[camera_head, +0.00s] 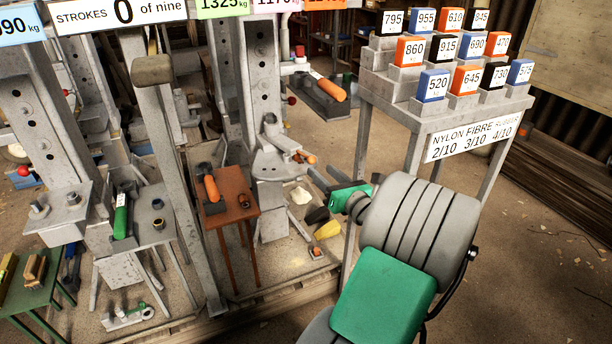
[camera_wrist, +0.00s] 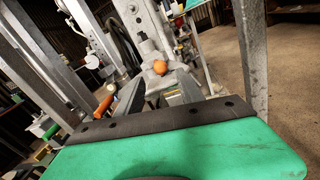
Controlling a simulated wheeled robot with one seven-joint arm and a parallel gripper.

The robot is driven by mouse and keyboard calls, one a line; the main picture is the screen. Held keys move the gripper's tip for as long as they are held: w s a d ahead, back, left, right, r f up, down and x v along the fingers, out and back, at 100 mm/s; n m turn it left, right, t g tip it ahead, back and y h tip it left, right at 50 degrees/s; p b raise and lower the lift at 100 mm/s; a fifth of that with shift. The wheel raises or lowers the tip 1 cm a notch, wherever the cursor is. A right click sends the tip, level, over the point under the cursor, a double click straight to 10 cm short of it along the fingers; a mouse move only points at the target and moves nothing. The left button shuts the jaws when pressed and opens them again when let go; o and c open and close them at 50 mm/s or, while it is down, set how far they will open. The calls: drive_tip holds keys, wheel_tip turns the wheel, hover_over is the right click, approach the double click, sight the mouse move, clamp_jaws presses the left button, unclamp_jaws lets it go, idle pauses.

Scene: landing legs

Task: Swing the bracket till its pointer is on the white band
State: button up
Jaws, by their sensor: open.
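The bracket (camera_head: 283,141) is a grey arm on an upright grey leg, above a rounded plate (camera_head: 272,166). It ends in an orange knob (camera_head: 310,159). In the wrist view the orange knob (camera_wrist: 160,67) stands near the middle, with grey bracket parts around it. I cannot clearly make out the pointer or the white band. My gripper (camera_head: 342,196), with green parts, is open and empty, to the right of and below the knob in the head view, apart from it. In the wrist view, its green plate with a dark edge fills the bottom and hides what is below.
A stepped stand (camera_head: 440,112) with numbered blocks stands behind my arm. A brown table (camera_head: 232,188) with an orange-handled tool is left of the leg. A grey post (camera_head: 178,190) rises further left. Loose pieces lie on the floor below the bracket. Floor at right is open.

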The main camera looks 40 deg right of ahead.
sight(311, 161)
drive_tip(key=w, duration=0.2)
drive_tip(key=w+d+b, duration=0.1)
drive_tip(key=w, duration=0.1)
drive_tip(key=w+b, duration=0.1)
drive_tip(key=w, duration=0.1)
drive_tip(key=shift+w+d+r, duration=0.1)
drive_tip(key=shift+w+d, duration=0.15)
drive_tip(key=shift+w, duration=0.1)
clamp_jaws()
drive_tip(key=shift+a, duration=0.1)
idle(0.9)
